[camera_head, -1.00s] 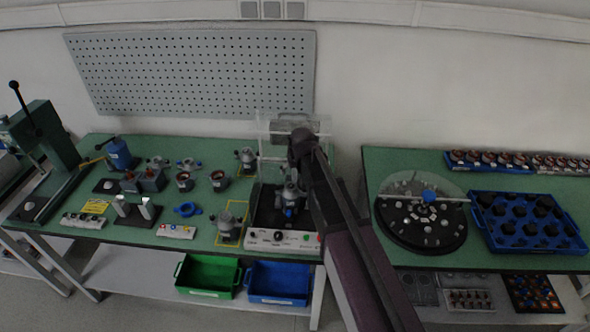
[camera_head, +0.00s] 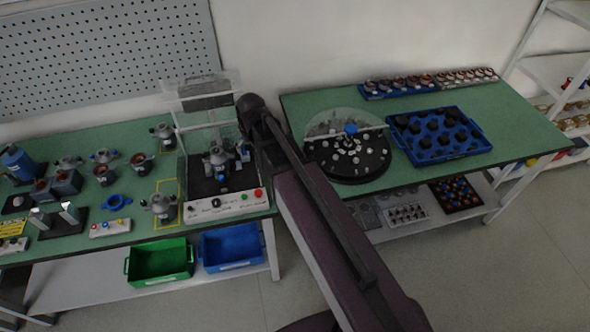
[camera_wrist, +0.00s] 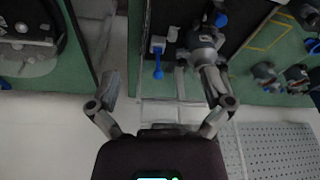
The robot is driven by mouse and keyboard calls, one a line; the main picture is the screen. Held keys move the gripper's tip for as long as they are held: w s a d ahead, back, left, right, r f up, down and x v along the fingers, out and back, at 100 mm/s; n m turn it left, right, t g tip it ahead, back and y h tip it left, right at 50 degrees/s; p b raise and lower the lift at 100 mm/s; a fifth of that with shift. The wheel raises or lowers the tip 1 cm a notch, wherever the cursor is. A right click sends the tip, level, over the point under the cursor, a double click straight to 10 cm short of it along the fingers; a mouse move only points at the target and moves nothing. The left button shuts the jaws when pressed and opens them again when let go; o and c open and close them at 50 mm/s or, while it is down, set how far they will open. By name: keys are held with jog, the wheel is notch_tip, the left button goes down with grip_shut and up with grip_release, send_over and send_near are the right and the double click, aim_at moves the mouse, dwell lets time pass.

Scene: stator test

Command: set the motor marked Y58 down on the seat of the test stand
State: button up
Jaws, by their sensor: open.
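The test stand (camera_head: 240,206) is a black plate with a white control panel in front and a raised clear cover at the back. A grey motor (camera_head: 217,162) stands upright over its plate; I cannot read its mark or see its underside, so whether it sits fully on the seat cannot be told. It also shows in the wrist view (camera_wrist: 204,42), beside my right-hand finger; contact is unclear. My gripper (camera_wrist: 160,86) is open, with nothing held between its fingers. A blue-handled lever (camera_wrist: 158,64) on the stand shows between the fingers. In the head view my arm hides the gripper.
More grey motors, one in a yellow outline (camera_head: 160,206), stand left of the stand. The clear cover (camera_head: 205,98) rises behind it. Right, across a gap, are a round black turntable (camera_head: 348,165) and a blue tray (camera_head: 480,145). Green and blue bins sit below.

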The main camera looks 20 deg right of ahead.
jog(key=s+d+m+g, duration=0.2)
jog(key=s+d, duration=0.9)
jog(key=s, duration=0.2)
jog(key=shift+s+f+g+h, duration=0.25)
jog(key=shift+s+g+h, duration=0.05)
jog(key=shift+s, duration=0.05)
notch_tip(320, 180, down, 3)
jog(key=b, duration=0.3)
jog(key=shift+f, duration=0.2)
